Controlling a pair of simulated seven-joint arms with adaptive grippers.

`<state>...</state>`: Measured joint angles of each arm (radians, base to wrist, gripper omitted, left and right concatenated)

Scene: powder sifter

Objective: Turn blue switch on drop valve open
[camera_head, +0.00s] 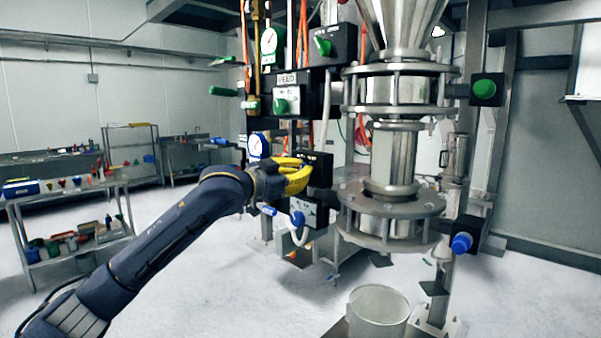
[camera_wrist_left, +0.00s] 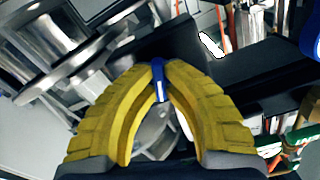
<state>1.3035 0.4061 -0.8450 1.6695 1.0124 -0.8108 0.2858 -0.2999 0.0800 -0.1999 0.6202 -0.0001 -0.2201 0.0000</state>
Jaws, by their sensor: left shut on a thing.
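My left gripper (camera_head: 298,176) reaches in from the left with yellow fingers against the front of a black switch box (camera_head: 322,170), left of the steel drop valve (camera_head: 395,215). In the left wrist view, the left gripper (camera_wrist_left: 166,64) has its two yellow fingertips closed around a blue switch handle (camera_wrist_left: 159,88), in front of the black box (camera_wrist_left: 180,42). In the head view the fingers mostly hide this handle. A second blue switch (camera_head: 298,217) sits on a lower box with a pale face. My right gripper is not in view.
Boxes with green switches (camera_head: 323,46) (camera_head: 282,105) and a gauge (camera_head: 268,41) are above the gripper. A green button (camera_head: 485,89) and a blue button (camera_head: 461,243) are at right. A bucket (camera_head: 378,308) stands below the valve. Shelves (camera_head: 70,225) stand at left.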

